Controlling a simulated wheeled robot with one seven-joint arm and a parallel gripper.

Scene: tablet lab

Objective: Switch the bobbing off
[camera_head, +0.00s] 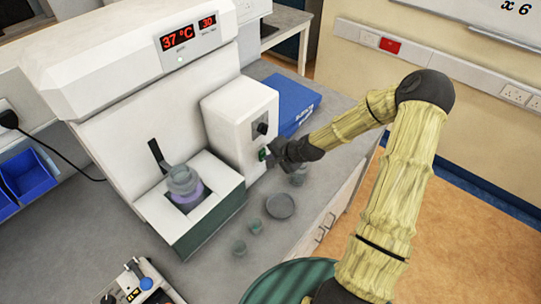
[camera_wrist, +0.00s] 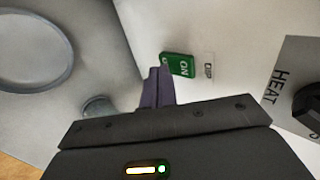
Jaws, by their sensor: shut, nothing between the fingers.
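The white tester (camera_head: 110,70) shows 37 °C and 30 on its red display (camera_head: 190,36). On its white side box (camera_head: 225,115) is a green rocker switch (camera_head: 263,154). In the wrist view the green switch (camera_wrist: 178,65) shows ON, with a small label, seemingly DIP, beside it. My gripper (camera_head: 272,157) is shut and empty, in front of the switch. In the wrist view its fingertips (camera_wrist: 158,77) are close to the switch's left end; I cannot tell whether they touch. A glass vessel with purplish liquid (camera_head: 186,190) stands in the tester's bath.
A dark knob (camera_head: 262,128) sits above the switch; the wrist view shows a knob (camera_wrist: 308,103) by the HEAT label. A round dish (camera_head: 280,206) and small glass cups (camera_head: 240,247) stand on the bench below. A blue box (camera_head: 292,103) is behind the side box.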

